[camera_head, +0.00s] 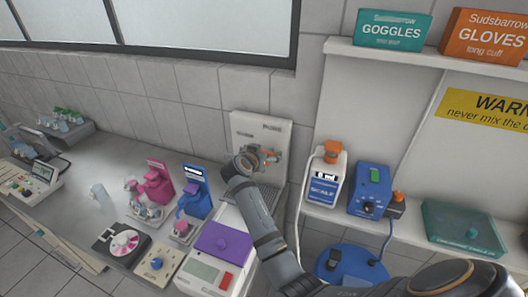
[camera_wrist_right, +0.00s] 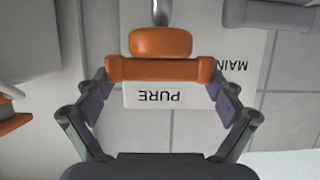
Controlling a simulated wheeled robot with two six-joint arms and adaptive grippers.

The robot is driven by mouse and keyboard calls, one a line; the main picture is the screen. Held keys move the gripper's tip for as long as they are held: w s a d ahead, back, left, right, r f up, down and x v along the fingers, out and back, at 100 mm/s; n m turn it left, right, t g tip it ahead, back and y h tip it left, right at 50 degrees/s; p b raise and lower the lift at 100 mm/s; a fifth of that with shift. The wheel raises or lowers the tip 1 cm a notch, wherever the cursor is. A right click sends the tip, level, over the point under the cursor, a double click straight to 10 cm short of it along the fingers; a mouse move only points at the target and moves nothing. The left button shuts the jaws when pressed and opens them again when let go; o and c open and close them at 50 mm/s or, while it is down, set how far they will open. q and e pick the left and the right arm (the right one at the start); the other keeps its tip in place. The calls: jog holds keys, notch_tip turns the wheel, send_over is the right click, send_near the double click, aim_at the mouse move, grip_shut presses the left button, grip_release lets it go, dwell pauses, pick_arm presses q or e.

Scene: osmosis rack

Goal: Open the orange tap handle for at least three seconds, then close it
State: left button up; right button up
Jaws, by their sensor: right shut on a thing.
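The orange tap handle (camera_head: 272,155) is at the white dispenser panel (camera_head: 243,128) on the back wall, partly hidden by my right gripper (camera_head: 257,160). In the right wrist view, the handle is an orange crossbar (camera_wrist_right: 160,69) with a rounded orange piece (camera_wrist_right: 160,42) behind it, above a "PURE" label (camera_wrist_right: 154,95). My right gripper (camera_wrist_right: 160,86) has one finger at each end of the crossbar and is shut on it. How far the handle is turned is hard to tell. My left gripper is out of view.
A blue dispenser (camera_head: 195,198) and a pink one (camera_head: 158,184) stand left of my right arm. A purple-topped scale (camera_head: 222,240) is in front. A white bottle (camera_head: 324,180) and a blue device (camera_head: 370,190) sit on the right shelf.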

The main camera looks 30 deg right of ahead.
jog(key=shift+d+r+n+t+y+p, duration=0.1)
jog(key=shift+r+n+t+y+p, duration=0.05)
jog(key=shift+n+t+y+p, duration=0.7)
jog(key=n+t+y+p, duration=0.2)
jog(key=n+y+p, duration=0.3)
jog(key=p, duration=0.1)
jog(key=shift+d+r+n+y, duration=0.1)
jog(key=shift+n+y, duration=0.15)
jog(key=shift+f+n+t+y+p, duration=0.2)
jog(key=shift+n+t+y+p, duration=0.2)
jog(key=shift+n+y, duration=0.35)
jog(key=shift+f+n+y+b, duration=0.15)
jog(key=shift+n+y+b, duration=0.3)
jog(key=shift+n+y, duration=0.7)
jog(key=shift+y, duration=0.4)
